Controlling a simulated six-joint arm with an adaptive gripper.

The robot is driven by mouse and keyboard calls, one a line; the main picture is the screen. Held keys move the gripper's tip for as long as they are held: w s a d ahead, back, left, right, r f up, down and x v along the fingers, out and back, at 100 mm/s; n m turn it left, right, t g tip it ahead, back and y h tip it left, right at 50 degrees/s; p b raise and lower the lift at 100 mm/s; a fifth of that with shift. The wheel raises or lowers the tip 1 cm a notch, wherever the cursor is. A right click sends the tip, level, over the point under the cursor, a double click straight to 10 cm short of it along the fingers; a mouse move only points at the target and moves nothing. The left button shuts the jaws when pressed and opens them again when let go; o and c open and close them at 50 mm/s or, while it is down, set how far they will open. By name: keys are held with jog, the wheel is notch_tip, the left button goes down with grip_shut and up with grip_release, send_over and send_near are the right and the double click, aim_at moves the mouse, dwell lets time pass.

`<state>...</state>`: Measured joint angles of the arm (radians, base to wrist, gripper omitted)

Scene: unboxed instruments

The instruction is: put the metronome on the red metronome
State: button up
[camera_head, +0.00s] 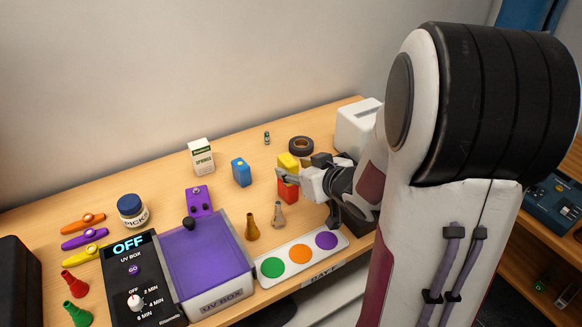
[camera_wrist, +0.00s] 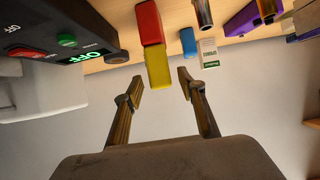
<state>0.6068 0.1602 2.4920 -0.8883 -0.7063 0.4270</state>
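A yellow metronome (camera_head: 288,161) rests on top of the red metronome (camera_head: 287,190), both blocky, toward the right of the table. They also show in the wrist view, where the picture is inverted: the red metronome (camera_wrist: 150,21) above and the yellow metronome (camera_wrist: 158,66) below it, end to end. A blue metronome-like block (camera_head: 241,172) stands apart to their left. My gripper (camera_head: 284,176) is beside the stack, partly covering it. In the wrist view its two fingers (camera_wrist: 160,78) are spread, with the yellow end near the gap between them; contact cannot be told.
The purple UV box (camera_head: 207,262) and its black control panel stand front left. A tray with coloured dots (camera_head: 300,255) lies in front, with brown and beige cones (camera_head: 278,214) behind it. Black tape (camera_head: 301,146) and a white box (camera_head: 358,127) are behind right.

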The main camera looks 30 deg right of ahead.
jog(key=shift+v, duration=1.7)
jog(key=shift+r, duration=0.15)
jog(key=shift+s+d+r+h, duration=0.15)
jog(key=shift+d+r+h, duration=0.05)
jog(key=shift+r+h, duration=0.5)
jog(key=m+g+h, duration=0.1)
jog(key=g+h, duration=0.1)
jog(key=g, duration=0.1)
send_near(294, 168)
jog(key=s+r, duration=0.2)
jog(key=s, duration=0.1)
jog(key=s+a+n+g+y, duration=0.1)
jog(key=s+a+g+y, duration=0.2)
jog(key=s+a, duration=1.1)
jog(key=shift+s+g, duration=0.3)
jog(key=shift+s, duration=0.6)
jog(key=shift+f, duration=0.1)
